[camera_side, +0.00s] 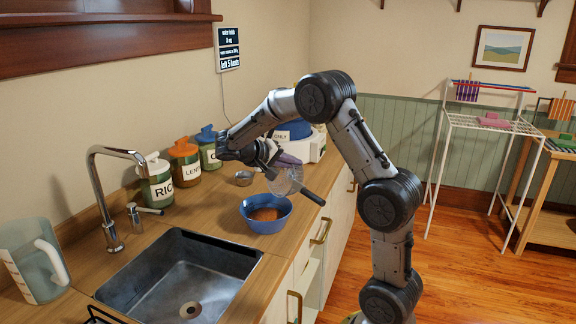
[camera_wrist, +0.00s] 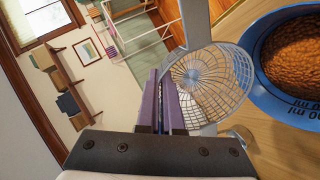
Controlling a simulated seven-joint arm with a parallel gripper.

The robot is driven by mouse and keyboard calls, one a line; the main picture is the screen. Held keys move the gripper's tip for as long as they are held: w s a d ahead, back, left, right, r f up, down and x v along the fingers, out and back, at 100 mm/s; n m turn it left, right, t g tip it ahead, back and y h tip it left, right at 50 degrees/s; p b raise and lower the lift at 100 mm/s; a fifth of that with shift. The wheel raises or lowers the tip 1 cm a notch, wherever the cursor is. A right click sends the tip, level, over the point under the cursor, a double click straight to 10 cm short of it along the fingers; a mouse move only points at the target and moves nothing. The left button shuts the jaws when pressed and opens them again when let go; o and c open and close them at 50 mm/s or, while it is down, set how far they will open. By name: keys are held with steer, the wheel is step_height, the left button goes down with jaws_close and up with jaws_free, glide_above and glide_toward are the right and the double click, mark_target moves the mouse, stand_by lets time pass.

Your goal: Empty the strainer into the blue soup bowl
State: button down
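The blue soup bowl (camera_side: 266,224) stands on the counter near its front edge and holds reddish-brown grains; it also shows at the right of the wrist view (camera_wrist: 262,82). The wire-mesh strainer (camera_side: 288,180) is off the counter, steeply tilted, just above and behind the bowl in the side view, its dark handle pointing down right. In the wrist view the strainer's mesh (camera_wrist: 212,84) looks bare and see-through. My gripper (camera_side: 282,160) has purple fingers (camera_wrist: 165,104), close together and apparently shut on the strainer; the exact contact is hidden.
A sink (camera_side: 180,275) with a tap (camera_side: 105,200) lies left of the bowl. A measuring jug (camera_side: 32,262) stands at far left. Labelled jars (camera_side: 185,162) line the wall. A small metal cup (camera_side: 244,178) sits behind the bowl, and a white appliance (camera_side: 312,150) stands behind my gripper.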

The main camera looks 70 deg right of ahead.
steer(key=shift+s+d+r+t+y, duration=0.2)
steer(key=shift+s+d+t+y, duration=0.35)
steer(key=shift+d+y, duration=0.35)
steer(key=shift+s+d+t+y, duration=0.35)
steer(key=shift+d+t+y, duration=0.1)
steer(key=shift+y, duration=0.35)
steer(key=d+t+y, duration=0.1)
steer(key=s+d+f+y, duration=0.1)
steer(key=s+d+t+y, duration=0.1)
steer(key=shift+s+d+f+t+y, duration=0.15)
steer(key=shift+d+f+t+y, duration=0.15)
steer(key=shift+d+y, duration=0.1)
